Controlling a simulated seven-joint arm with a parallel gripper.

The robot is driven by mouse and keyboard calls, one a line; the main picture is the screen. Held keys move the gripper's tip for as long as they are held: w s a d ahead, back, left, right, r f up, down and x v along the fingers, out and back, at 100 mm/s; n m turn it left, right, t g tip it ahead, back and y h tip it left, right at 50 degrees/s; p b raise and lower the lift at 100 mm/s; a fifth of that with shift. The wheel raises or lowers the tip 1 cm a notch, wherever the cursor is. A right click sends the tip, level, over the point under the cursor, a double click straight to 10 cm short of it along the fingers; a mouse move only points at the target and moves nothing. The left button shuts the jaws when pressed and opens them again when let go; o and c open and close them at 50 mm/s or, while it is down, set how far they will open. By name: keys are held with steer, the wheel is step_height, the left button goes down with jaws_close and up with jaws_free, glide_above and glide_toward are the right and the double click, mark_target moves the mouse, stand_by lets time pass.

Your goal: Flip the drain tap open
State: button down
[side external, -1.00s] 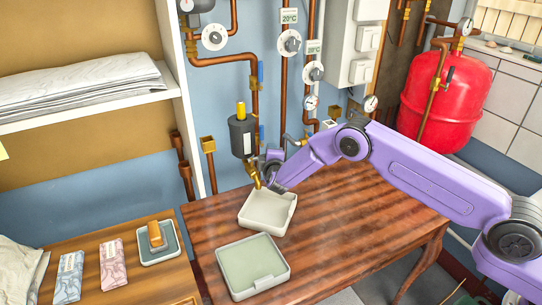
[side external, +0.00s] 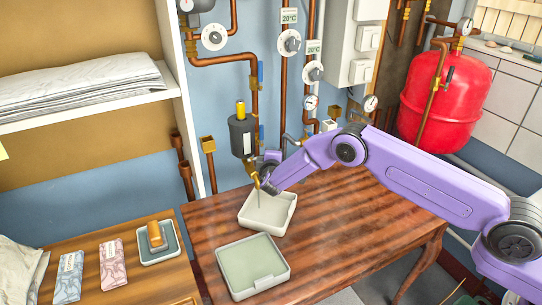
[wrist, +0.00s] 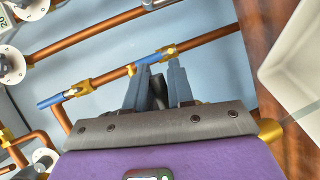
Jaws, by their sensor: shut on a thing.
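The brass drain tap (side external: 253,172) hangs under a dark cylindrical canister (side external: 242,136) on the wall pipework, above a pale open tray (side external: 266,212). My gripper (side external: 266,164) is at the tap, on its right side, and hides part of it. A thin pale line runs from the tap down to the tray; it looks like water. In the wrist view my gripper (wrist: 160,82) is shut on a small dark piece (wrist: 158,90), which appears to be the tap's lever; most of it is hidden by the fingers. Brass shows at the right of the gripper.
Copper pipes with blue-handled valves (wrist: 152,58) run close behind the fingers. A second tray with a green inside (side external: 252,265) lies on the wooden table (side external: 340,215). A red tank (side external: 446,92) stands at the right.

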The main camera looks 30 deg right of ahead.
steer(key=shift+s+a+m+g+h, duration=0.1)
steer(key=shift+s+m+g+h, duration=0.3)
steer(key=shift+m+g+h, duration=0.25)
steer(key=shift+s+a+m+g+h, duration=0.15)
steer(key=shift+s+m+g+h, duration=0.25)
steer(key=shift+m+h, duration=0.4)
steer(key=shift+s+a+m+g+h, duration=0.1)
steer(key=shift+s+m+g+h, duration=0.4)
steer(key=shift+h, duration=0.35)
steer(key=shift+s+a+m+g, duration=0.1)
steer(key=shift+m+g, duration=0.35)
steer(key=shift+g, duration=0.1)
steer(key=c, duration=1.1)
jaws_free()
steer(key=shift+h, duration=0.3)
steer(key=shift+o, duration=0.2)
steer(key=v, duration=1.7)
steer(key=shift+s, duration=0.2)
steer(key=shift+a, duration=0.1)
